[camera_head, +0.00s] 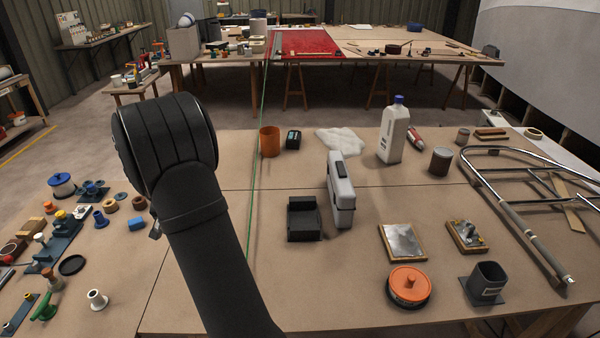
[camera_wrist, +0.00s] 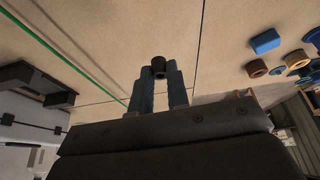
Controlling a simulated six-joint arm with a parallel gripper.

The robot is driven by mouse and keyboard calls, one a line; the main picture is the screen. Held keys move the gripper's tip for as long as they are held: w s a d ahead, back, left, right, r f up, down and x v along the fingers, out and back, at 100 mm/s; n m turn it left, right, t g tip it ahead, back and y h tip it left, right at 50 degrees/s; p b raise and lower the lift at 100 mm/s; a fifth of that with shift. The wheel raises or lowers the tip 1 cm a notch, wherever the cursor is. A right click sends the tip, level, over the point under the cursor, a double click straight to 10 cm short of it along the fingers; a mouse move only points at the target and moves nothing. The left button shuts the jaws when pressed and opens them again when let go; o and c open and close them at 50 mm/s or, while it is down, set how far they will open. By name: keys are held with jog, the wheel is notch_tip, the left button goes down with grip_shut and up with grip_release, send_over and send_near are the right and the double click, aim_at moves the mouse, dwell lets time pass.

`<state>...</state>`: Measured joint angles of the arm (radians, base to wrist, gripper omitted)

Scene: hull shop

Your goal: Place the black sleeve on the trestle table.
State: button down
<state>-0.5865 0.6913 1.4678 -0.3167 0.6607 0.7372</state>
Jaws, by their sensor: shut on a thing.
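My gripper (camera_wrist: 160,80) is shut on a small black sleeve (camera_wrist: 158,66), a short cylinder held between the fingertips. The wrist view shows it over a bare tan tabletop; its height above the top is hard to judge. In the head view my dark arm hides the gripper and the sleeve. The near wood-topped table (camera_head: 310,275) fills the foreground, with a leg frame showing at lower right. Another large table (camera_head: 440,50) on trestle legs stands behind it. I cannot tell which one the task names.
Small parts, including a blue block (camera_head: 137,223), crowd the left side. A black open tray (camera_head: 304,232), grey case (camera_head: 341,190), orange cup (camera_head: 269,141) and white bottle (camera_head: 393,135) stand right of my arm. The near table's front middle is mostly clear. A green line (camera_wrist: 75,60) crosses the top.

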jog(key=d+m+h, duration=0.1)
jog(key=d+m, duration=0.2)
jog(key=d, duration=0.6)
jog(key=a+f, duration=0.2)
jog(key=a, duration=0.2)
jog(key=a+f, duration=0.2)
jog(key=a, duration=0.2)
jog(key=a+f, duration=0.3)
jog(key=a, duration=0.1)
jog(key=shift+w, duration=0.15)
jog(key=shift+f, duration=2)
jog(key=c, duration=1.8)
grip_release()
jog(key=shift+f, duration=0.15)
jog(key=o, duration=0.4)
jog(key=v, duration=1.2)
jog(key=shift+w+a+r, duration=0.1)
jog(key=shift+a+r, duration=0.15)
jog(key=shift+f, duration=0.15)
